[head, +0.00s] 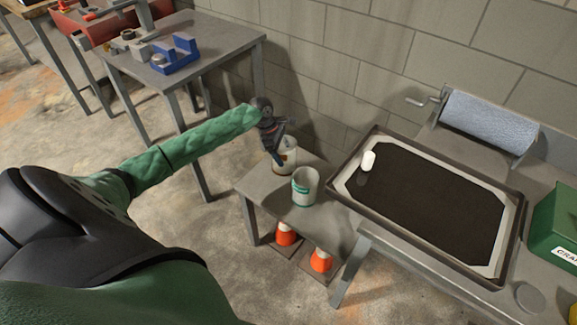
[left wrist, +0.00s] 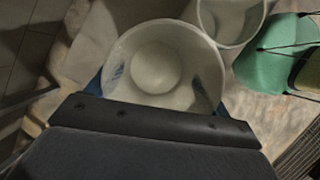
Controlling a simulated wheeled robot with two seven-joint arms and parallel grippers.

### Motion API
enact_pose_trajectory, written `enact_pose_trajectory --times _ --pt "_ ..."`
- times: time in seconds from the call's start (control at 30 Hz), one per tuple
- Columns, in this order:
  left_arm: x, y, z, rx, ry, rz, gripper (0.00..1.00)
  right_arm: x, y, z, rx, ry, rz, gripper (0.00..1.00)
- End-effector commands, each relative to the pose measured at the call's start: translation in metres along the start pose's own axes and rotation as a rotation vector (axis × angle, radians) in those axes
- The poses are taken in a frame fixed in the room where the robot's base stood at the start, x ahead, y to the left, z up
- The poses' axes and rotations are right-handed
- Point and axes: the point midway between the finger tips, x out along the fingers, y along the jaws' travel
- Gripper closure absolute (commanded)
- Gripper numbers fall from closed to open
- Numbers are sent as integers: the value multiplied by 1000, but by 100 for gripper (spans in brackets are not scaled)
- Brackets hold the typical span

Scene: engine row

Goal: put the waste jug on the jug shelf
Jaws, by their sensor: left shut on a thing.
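The waste jug (head: 290,157), white with an orange-brown mark, is at the back of the low grey jug shelf (head: 264,186). My left gripper (head: 277,155) comes down over it and is shut on its wall. The jug looks upright; I cannot tell if its base touches the shelf top. In the left wrist view the open jug (left wrist: 155,68) looks empty, with the gripper's blue fingers (left wrist: 158,100) at its near side. A second white jug (head: 305,188) with a teal band stands just in front on the shelf. My right gripper is not in view.
Orange-and-white cones (head: 286,234) stand beneath the shelf top. A dark tray (head: 430,205) with a small white cylinder (head: 368,161) is on the bench at right. A block wall (head: 340,60) is close behind. A table with a blue fixture (head: 175,55) stands back left.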

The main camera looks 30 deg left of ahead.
Motion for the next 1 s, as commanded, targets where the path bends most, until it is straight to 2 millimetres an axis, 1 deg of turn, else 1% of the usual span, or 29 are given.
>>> enact_pose_trajectory --times 0.1,0.37,0.5,0.6,0.7,1.0 --pt "14 0 -6 -1 0 -1 45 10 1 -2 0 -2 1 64" --pt "31 0 -13 -1 -1 0 45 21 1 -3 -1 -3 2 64" --pt "48 0 -19 0 -1 -1 45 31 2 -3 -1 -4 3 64" --pt "56 0 -24 -1 0 0 45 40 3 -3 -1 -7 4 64" --pt "58 0 -25 1 0 1 45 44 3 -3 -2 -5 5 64" --pt "59 0 -25 1 0 1 45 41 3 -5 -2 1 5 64"
